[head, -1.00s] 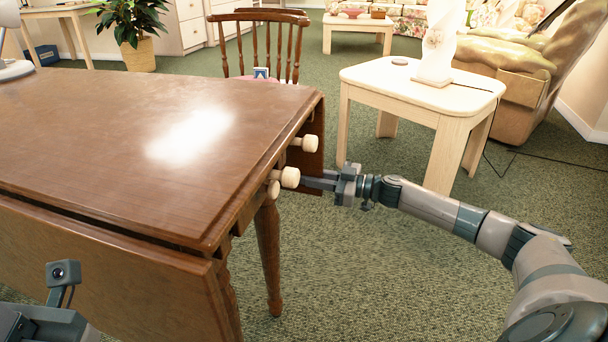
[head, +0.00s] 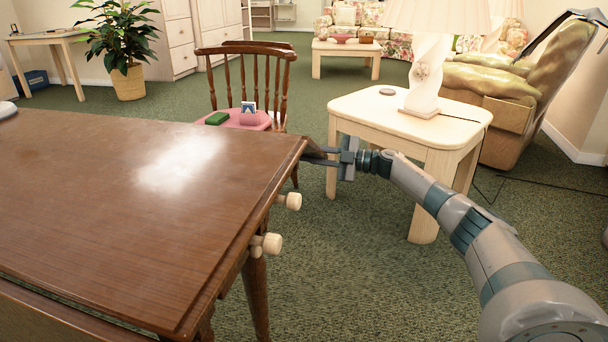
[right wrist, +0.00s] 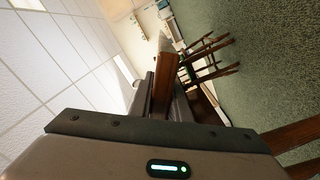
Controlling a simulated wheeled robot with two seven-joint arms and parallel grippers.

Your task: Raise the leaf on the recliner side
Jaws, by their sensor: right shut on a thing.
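The brown drop-leaf table (head: 120,190) fills the left of the head view. My right gripper (head: 318,156) is at its far right corner, shut on the edge of the far leaf (head: 313,149). In the right wrist view the leaf's brown edge (right wrist: 163,88) stands between the two fingers. The leaf no longer hangs below the corner and looks lifted; its exact angle is hidden behind the tabletop. Two pale wooden knobs, the farther (head: 291,201) and the nearer (head: 268,243), stick out from under the right edge. My left gripper is out of view.
A pale side table (head: 385,108) with a lamp (head: 424,75) and a green recliner (head: 490,75) are at the right. Carpet (head: 345,270) is clear in front.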

